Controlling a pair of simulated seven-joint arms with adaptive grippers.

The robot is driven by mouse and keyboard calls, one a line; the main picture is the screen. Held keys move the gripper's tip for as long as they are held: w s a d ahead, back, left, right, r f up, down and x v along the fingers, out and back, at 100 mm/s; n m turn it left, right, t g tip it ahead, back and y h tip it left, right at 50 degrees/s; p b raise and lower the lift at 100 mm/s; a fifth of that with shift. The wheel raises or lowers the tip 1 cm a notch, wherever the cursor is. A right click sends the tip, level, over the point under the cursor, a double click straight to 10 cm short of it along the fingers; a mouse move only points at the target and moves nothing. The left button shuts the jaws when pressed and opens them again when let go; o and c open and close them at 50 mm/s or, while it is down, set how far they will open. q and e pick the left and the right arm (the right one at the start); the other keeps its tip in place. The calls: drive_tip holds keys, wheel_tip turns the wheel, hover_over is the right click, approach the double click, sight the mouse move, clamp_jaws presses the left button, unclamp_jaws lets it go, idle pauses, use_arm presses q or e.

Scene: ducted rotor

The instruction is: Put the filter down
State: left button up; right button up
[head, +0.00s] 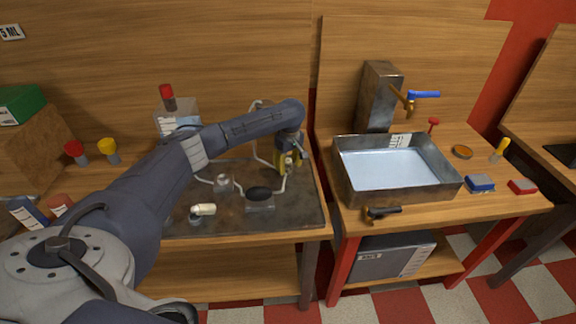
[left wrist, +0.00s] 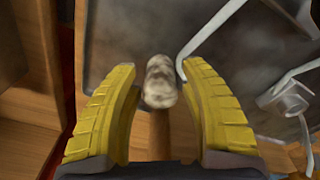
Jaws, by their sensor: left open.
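My left gripper (head: 289,162) hangs over the right part of the dark metal mat (head: 299,216), by the bent white pipe. In the left wrist view its yellow fingers (left wrist: 160,110) are open. A blurred, mottled whitish cylinder (left wrist: 161,84), which looks like the filter, lies between them with gaps on both sides. In the head view the fingers mostly hide that spot. A separate cream cylinder (head: 205,209) lies at the mat's front. I cannot tell if it is another filter. My right gripper is not in view.
A bent white pipe (left wrist: 207,35) runs close beside the right finger. A black oval piece on a grey block (head: 259,197) and a small glassy jar (head: 223,183) stand on the mat. A metal basin (head: 350,187) is on the right bench. The mat's front right is clear.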

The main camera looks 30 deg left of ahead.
sight(289, 162)
use_arm(q)
wheel_tip(289, 162, up, 12)
drive_tip(key=shift+s+d, duration=0.2)
drive_tip(key=shift+d, duration=0.15)
drive_tip(key=shift+r, duration=0.1)
idle(0.5)
